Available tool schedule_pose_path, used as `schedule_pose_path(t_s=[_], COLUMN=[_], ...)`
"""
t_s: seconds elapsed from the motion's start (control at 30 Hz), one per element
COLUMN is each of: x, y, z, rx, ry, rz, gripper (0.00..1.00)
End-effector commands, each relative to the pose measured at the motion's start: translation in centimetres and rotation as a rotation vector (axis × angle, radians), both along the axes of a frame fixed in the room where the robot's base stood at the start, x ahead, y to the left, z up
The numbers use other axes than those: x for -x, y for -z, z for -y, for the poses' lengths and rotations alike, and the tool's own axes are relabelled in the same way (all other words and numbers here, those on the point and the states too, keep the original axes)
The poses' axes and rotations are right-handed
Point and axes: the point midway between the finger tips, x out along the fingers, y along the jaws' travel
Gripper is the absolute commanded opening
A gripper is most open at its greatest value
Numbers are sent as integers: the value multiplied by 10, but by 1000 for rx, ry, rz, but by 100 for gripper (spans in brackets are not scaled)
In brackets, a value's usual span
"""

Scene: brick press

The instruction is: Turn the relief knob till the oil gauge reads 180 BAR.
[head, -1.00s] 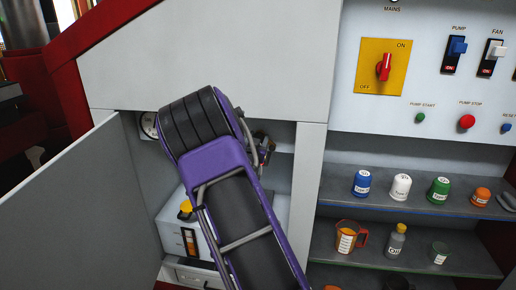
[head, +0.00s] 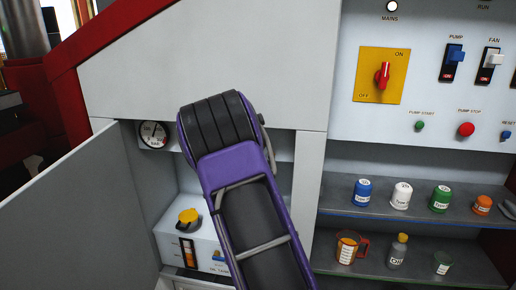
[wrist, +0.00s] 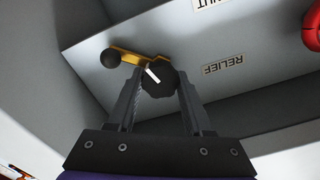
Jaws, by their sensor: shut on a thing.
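My gripper (wrist: 157,76) is shut on this knob, with one finger at each side. The head view hides both knob and gripper behind my purple arm. The oil gauge (head: 153,135) is a round white dial at the upper left inside the open cabinet in the head view. Its face is in plain view, but the needle and figures are too small to read surely.
A yellow lever (wrist: 138,57) with a black ball end lies close beside the knob. A red ring-shaped part (wrist: 312,27) is at the upper right of the wrist view. The open cabinet door (head: 75,215) stands at left. A yellow-capped unit (head: 189,216) sits below the gauge.

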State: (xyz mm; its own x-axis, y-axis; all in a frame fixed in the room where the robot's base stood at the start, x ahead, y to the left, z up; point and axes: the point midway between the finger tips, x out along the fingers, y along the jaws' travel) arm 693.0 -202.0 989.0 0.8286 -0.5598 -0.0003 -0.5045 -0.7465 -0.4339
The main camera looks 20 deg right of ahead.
Motion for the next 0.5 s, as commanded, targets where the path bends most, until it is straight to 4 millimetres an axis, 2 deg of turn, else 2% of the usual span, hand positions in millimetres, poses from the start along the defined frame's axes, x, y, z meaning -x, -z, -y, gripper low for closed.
schedule_pose_path(t_s=[0.03, 0.17, 0.5], x=[0, 0, 1], y=[0, 0, 0], z=[0, 0, -1], rx=[1, 1, 1], ry=[0, 0, 0], rz=[-1, -1, -1], gripper=[56, 79, 81])
